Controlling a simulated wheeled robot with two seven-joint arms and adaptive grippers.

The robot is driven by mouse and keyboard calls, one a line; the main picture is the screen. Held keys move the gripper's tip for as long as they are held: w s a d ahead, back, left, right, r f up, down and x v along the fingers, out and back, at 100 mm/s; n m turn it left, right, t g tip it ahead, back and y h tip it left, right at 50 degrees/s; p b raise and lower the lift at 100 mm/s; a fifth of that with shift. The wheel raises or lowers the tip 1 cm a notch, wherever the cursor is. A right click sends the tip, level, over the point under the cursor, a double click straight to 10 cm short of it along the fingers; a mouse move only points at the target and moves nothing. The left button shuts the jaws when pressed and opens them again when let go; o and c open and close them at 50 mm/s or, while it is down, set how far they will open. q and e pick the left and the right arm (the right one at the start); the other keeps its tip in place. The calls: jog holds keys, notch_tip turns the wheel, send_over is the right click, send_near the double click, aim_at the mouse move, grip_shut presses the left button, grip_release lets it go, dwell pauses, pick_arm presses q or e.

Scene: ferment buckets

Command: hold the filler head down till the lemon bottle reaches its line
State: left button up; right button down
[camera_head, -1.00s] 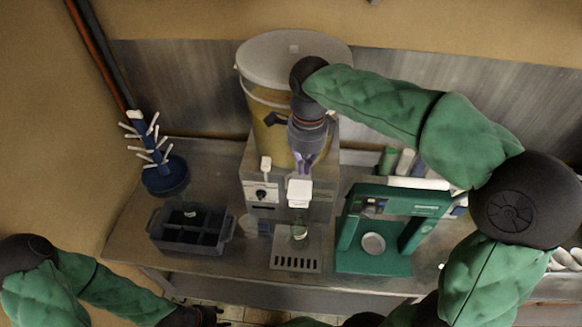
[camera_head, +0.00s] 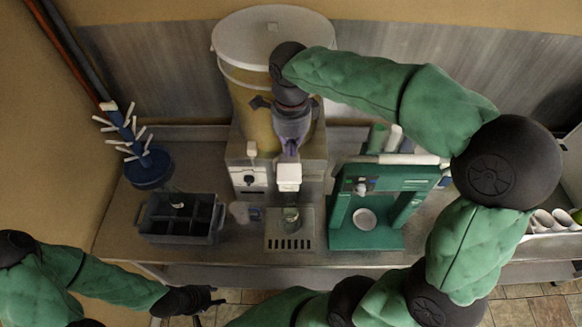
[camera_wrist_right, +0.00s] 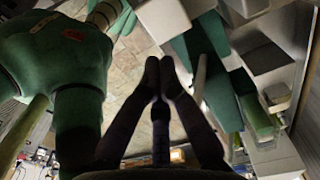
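The white filler head (camera_head: 289,175) sticks out from the front of the dispenser under a large lidded tub of yellow liquid (camera_head: 250,95). My right gripper (camera_head: 290,149) points down just above the filler head and seems to touch its top; in the right wrist view its fingertips (camera_wrist_right: 160,68) are together with nothing between them. A small clear bottle (camera_head: 290,217) stands upright below the filler head, on the slotted drip tray (camera_head: 277,244). Its fill level and line are too small to tell. My left gripper (camera_head: 208,298) is low, in front of the counter, away from the bottle.
A dark divided crate (camera_head: 180,238) with a bottle in it stands left of the drip tray. A green press-like stand (camera_head: 370,242) stands to the right. A blue rack with white pegs (camera_head: 150,170) is at far left. Counter (camera_head: 120,215) is bare near the crate.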

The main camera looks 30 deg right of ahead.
aim_at(291, 175)
notch_tip(291, 175, down, 9)
jog(key=shift+w+f+p, duration=0.15)
jog(key=shift+p, duration=0.25)
